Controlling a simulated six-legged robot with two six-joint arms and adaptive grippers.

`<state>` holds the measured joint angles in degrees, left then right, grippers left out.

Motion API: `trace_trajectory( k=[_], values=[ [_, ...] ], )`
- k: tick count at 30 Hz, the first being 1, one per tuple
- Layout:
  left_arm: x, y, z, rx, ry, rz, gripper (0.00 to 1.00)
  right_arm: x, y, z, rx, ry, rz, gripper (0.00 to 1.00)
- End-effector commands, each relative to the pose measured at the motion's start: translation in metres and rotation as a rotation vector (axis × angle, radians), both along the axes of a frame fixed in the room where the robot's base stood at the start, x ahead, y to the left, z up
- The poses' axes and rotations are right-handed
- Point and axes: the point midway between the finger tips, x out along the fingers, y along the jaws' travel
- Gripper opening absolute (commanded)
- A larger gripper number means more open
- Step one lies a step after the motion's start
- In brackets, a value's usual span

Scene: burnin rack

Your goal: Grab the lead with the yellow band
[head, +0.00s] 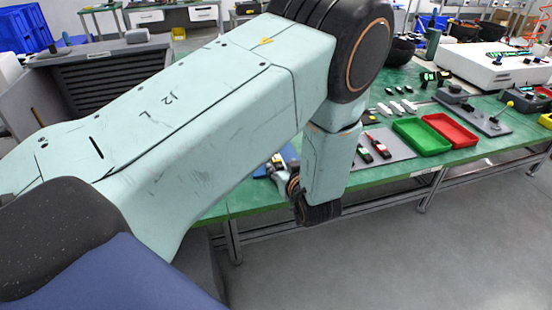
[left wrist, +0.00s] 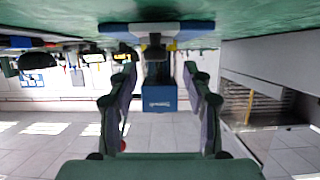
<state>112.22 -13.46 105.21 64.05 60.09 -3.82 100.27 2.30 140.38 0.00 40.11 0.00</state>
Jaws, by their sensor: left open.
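My left gripper (head: 279,172) is at the near edge of the green bench, partly hidden behind my own left arm. In the left wrist view its two fingers (left wrist: 160,105) are wide apart with nothing between them. Beyond the fingers, a dark upright piece (left wrist: 155,52) with small yellow patches beside it shows below a blue and white block (left wrist: 157,27). I cannot tell whether this is the lead with the yellow band. In the head view a small blue and yellow patch (head: 286,155) shows by the gripper. My right gripper is not in view.
A green tray (head: 421,136) and a red tray (head: 450,130) are to the right. A white box (head: 490,66) stands behind. The floor in front is clear.

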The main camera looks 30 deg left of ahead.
Motion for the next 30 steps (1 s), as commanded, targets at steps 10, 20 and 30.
trace_trajectory(
  k=[10,20,30],
  values=[
    [0.031,0.031,-0.017,-0.001,0.0,0.003,0.5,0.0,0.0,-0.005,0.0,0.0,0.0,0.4],
    [0.04,0.04,-0.02,0.0,0.0,-0.001,0.5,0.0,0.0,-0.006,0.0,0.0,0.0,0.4],
    [0.039,0.04,-0.02,0.001,0.001,0.0,0.25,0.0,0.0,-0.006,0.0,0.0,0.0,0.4]
  ],
)
